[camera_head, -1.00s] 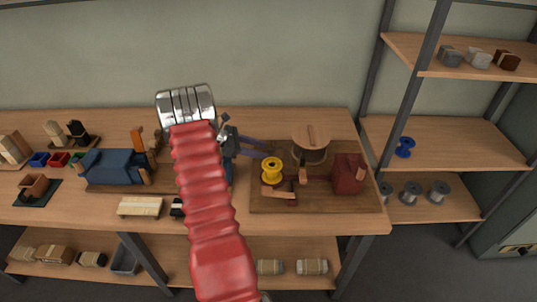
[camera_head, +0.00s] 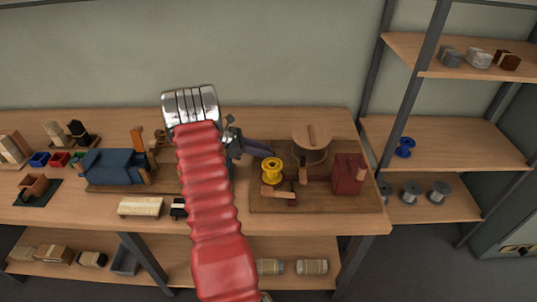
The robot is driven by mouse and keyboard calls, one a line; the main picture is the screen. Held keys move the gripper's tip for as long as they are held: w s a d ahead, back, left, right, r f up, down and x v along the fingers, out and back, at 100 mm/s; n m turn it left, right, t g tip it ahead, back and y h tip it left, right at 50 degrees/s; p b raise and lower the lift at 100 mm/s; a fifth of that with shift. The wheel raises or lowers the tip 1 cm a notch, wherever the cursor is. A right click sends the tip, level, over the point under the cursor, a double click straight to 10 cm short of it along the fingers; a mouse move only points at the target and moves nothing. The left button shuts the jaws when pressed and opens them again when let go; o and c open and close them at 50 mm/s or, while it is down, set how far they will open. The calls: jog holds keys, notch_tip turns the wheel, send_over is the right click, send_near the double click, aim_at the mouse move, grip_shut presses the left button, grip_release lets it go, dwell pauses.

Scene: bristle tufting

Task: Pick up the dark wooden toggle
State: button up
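A small dark wooden upright piece (camera_head: 303,176), which looks like the toggle, stands on the brown board (camera_head: 330,206) at the right of the bench. It is beside the yellow spool (camera_head: 272,170), in front of the round wooden drum (camera_head: 312,140). My gripper (camera_head: 272,151) has purple fingers that point right, above the board's back left part. It is near the yellow spool, apart from the dark piece. The fingers overlap in this view, so their gap is hidden. I see nothing held.
A dark red block (camera_head: 348,174) stands at the board's right. Lighter wooden pieces (camera_head: 272,192) lie at its front. A blue clamp-like fixture (camera_head: 115,167) is left of my red arm, which hides the bench middle. A shelf rack (camera_head: 440,140) stands at right.

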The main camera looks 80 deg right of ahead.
grip_shut()
notch_tip(320, 180, up, 10)
dwell(0.8)
dwell(0.4)
jog(key=s+a+r, duration=0.1)
jog(key=a, duration=0.2)
jog(key=s+a+r+m+y, duration=0.1)
jog(key=a, duration=0.3)
jog(key=s+a+r+m+y, duration=0.1)
jog(key=a, duration=0.2)
jog(key=shift+s+a+r+g, duration=0.15)
jog(key=shift+s+r+g, duration=0.1)
jog(key=shift+s+g, duration=0.15)
